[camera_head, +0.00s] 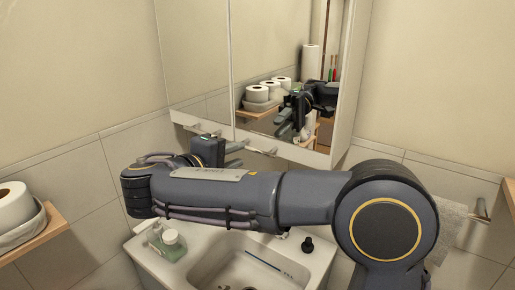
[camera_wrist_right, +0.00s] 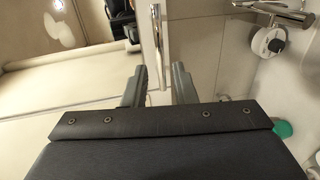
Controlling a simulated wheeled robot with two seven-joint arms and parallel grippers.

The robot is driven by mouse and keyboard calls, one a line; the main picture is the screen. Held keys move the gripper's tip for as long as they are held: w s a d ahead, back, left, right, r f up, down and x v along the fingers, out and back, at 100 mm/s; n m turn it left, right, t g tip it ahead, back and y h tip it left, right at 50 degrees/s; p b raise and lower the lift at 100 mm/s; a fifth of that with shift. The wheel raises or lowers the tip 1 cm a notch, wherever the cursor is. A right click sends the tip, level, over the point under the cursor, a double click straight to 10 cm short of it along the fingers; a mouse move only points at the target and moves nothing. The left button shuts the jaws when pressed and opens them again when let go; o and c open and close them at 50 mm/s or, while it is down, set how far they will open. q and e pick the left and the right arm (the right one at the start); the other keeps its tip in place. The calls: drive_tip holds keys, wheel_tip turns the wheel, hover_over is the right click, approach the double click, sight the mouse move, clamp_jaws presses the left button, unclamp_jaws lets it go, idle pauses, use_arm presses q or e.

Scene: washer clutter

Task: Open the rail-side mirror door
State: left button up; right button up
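The rail-side mirror door (camera_head: 285,60) is the wide right-hand panel of the wall cabinet, nearer the towel rail (camera_head: 482,207). It looks closed, and it reflects my arm and gripper. My right gripper (camera_head: 238,151) is at this door's lower left edge, partly hidden by my forearm in the head view. In the right wrist view, the gripper's two grey fingers (camera_wrist_right: 157,88) stand apart. A slim metal handle bar (camera_wrist_right: 156,42) lines up with the gap between them; contact cannot be told. My left gripper is not in view.
A narrower mirror door (camera_head: 195,55) is to the left. Below my arm is a sink (camera_head: 205,272) with a soap bottle (camera_head: 173,244). A wooden shelf (camera_head: 45,240) with paper rolls is at left.

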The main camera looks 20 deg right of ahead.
sight(251, 150)
drive_tip(key=p+x, duration=0.1)
drive_tip(key=x, duration=0.5)
drive_tip(key=shift+d+f, duration=0.1)
drive_tip(key=shift+d, duration=0.3)
clamp_jaws()
